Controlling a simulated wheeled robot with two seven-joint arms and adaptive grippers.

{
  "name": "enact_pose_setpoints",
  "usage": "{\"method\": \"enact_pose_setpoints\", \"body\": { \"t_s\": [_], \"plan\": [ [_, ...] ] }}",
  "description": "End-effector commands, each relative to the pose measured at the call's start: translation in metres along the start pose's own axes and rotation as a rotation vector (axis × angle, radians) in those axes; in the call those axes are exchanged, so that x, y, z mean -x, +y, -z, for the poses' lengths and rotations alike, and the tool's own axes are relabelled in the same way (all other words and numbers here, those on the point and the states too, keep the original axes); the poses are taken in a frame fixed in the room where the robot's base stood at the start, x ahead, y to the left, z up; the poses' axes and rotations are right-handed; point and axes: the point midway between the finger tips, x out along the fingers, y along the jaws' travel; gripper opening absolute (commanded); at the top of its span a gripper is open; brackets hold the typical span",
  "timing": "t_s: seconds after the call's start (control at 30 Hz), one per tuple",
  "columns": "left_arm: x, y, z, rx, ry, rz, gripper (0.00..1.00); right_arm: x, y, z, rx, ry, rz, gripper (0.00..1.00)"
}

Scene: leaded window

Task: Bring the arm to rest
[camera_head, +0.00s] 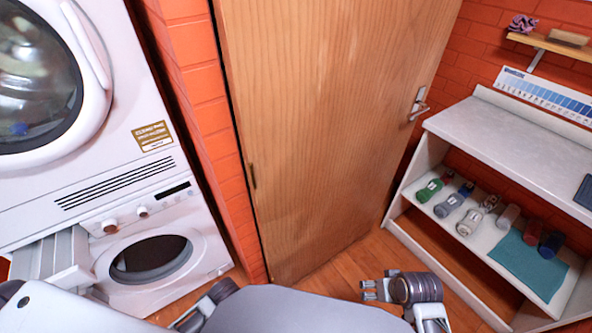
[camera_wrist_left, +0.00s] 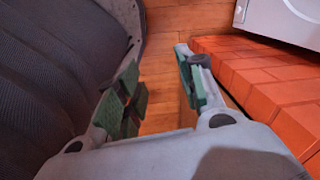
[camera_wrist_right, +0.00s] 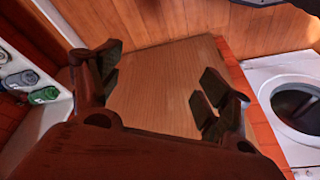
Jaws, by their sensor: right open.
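My right gripper (camera_head: 368,290) is low in the head view, in front of the wooden door and left of the shelf unit. Its fingers also show in the right wrist view (camera_wrist_right: 158,78), spread apart with nothing between them. My left gripper (camera_wrist_left: 160,82) shows in the left wrist view with its fingers apart and empty above the wooden floor.
A wooden door (camera_head: 330,120) stands ahead between orange brick walls (camera_head: 205,110). A white shelf unit (camera_head: 510,140) at the right holds several bottles and a teal cloth (camera_head: 530,264). White washing machines (camera_head: 150,230) stand at the left. Some wooden floor (camera_head: 330,265) is clear before the door.

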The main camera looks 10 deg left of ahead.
Motion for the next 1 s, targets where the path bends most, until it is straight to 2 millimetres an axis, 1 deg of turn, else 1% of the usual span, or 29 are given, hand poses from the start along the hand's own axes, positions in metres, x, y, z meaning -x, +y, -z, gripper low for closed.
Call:
{"method": "enact_pose_setpoints", "body": {
  "t_s": [0.03,0.1,0.4,0.67,0.87,1.0],
  "plan": [
    [-0.003,0.001,0.008,0.015,0.022,-0.006,0.38,-0.004,0.000,-0.001,0.001,0.011,0.001,0.78],
    [-0.001,0.000,0.017,0.033,0.049,-0.010,0.38,-0.004,-0.001,-0.001,0.001,0.025,0.002,0.78],
    [0.001,-0.004,0.048,0.109,0.143,-0.024,0.38,-0.009,-0.003,-0.005,0.003,0.070,0.006,0.78],
    [-0.005,-0.008,0.065,0.169,0.200,-0.033,0.38,-0.022,-0.004,-0.015,0.003,0.085,0.009,0.78],
    [-0.018,-0.010,0.073,0.212,0.224,-0.043,0.38,-0.041,-0.005,-0.029,0.003,0.077,0.012,0.78],
    [-0.030,-0.010,0.076,0.239,0.233,-0.052,0.38,-0.056,-0.005,-0.040,0.002,0.064,0.014,0.78]
  ]
}}
